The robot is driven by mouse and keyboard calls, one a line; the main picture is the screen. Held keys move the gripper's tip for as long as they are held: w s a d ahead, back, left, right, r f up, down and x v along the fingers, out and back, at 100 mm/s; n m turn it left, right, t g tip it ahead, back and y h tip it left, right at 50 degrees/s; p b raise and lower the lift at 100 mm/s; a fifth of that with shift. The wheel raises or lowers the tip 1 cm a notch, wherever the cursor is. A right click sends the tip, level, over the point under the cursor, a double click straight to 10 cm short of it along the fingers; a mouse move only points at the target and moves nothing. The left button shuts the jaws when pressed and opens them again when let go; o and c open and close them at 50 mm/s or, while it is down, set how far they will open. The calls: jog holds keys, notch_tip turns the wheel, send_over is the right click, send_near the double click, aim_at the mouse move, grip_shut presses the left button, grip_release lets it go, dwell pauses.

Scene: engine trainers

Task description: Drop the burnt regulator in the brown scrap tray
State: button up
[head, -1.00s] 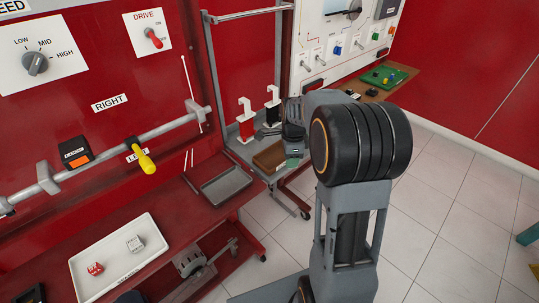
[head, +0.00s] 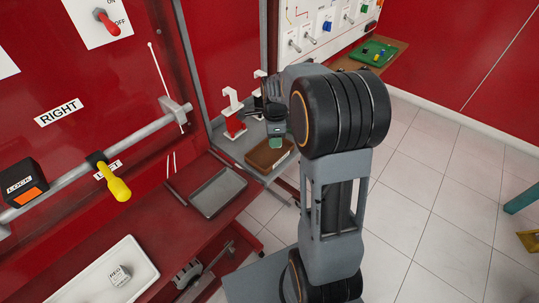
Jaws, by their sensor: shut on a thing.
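My gripper (head: 275,129) points down over the brown scrap tray (head: 256,164), at the far end of the bench area. It is shut on a small grey-green thing, the burnt regulator (head: 276,143) as far as I can tell. Its markings are too small to read. The held piece overlaps the tray's back part in the picture, and the gap below it is hard to judge. The tray's visible floor looks empty.
An empty grey tray (head: 217,192) lies on the red bench. Red (head: 232,118) and black hooked stands are behind the brown tray, close to my gripper.

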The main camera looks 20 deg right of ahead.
jog(key=shift+f+b, duration=1.05)
jog(key=shift+f, duration=0.6)
jog(key=o, duration=1)
jog(key=shift+r, duration=0.1)
notch_tip(320, 180, up, 14)
jog(key=p, duration=0.2)
jog(key=shift+p, duration=0.35)
